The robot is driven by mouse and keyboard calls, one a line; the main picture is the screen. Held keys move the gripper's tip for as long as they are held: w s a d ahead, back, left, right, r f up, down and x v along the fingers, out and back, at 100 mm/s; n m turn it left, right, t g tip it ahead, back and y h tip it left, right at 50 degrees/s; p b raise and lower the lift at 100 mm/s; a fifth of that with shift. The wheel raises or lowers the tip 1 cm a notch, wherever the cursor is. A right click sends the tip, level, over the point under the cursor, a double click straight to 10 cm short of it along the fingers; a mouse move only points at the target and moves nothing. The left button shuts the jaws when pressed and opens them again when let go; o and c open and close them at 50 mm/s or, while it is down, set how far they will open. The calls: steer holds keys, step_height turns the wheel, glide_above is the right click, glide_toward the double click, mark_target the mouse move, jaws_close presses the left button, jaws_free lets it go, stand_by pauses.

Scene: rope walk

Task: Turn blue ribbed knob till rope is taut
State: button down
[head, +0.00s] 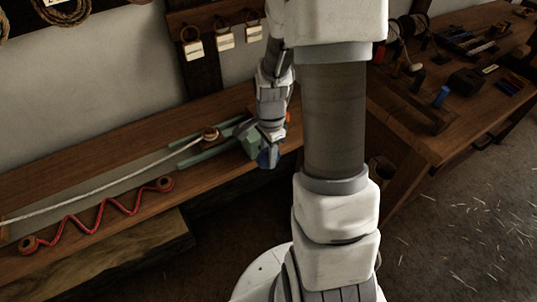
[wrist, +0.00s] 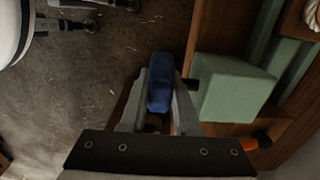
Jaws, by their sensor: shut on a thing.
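The blue ribbed knob (wrist: 159,88) sits between the two fingers of my gripper (wrist: 158,100) in the wrist view, and the fingers are shut on it. The white rope (head: 100,188) runs from the left edge to a wooden piece (head: 209,133) near green rails (head: 205,153). The rope bows slightly downward along its length.
A red zigzag cord (head: 95,215) lies in front of the rope between two wooden pegs. An orange-tipped handle (wrist: 258,140) is close to my gripper. A workbench with tools (head: 460,85) stands at right. Tags (head: 224,38) hang on the wall.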

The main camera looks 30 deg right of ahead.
steer(key=shift+d, duration=0.1)
steer(key=y+p, duration=0.1)
steer(key=y, duration=0.3)
steer(key=shift+d+p, duration=0.15)
steer(key=shift+p, duration=0.2)
steer(key=y, duration=0.4)
steer(key=shift+f+p, duration=0.1)
steer(key=shift+p, duration=0.25)
steer(key=y, duration=0.5)
steer(key=shift+d+f+b, duration=0.1)
steer(key=shift+f+b, duration=0.1)
steer(key=shift+b, duration=0.1)
steer(key=shift+g+y+b, duration=0.3)
steer(key=shift+y+b, duration=0.5)
steer(key=shift+y, duration=1)
steer(key=c, duration=0.6)
jaws_free()
steer(key=shift+c, duration=0.2)
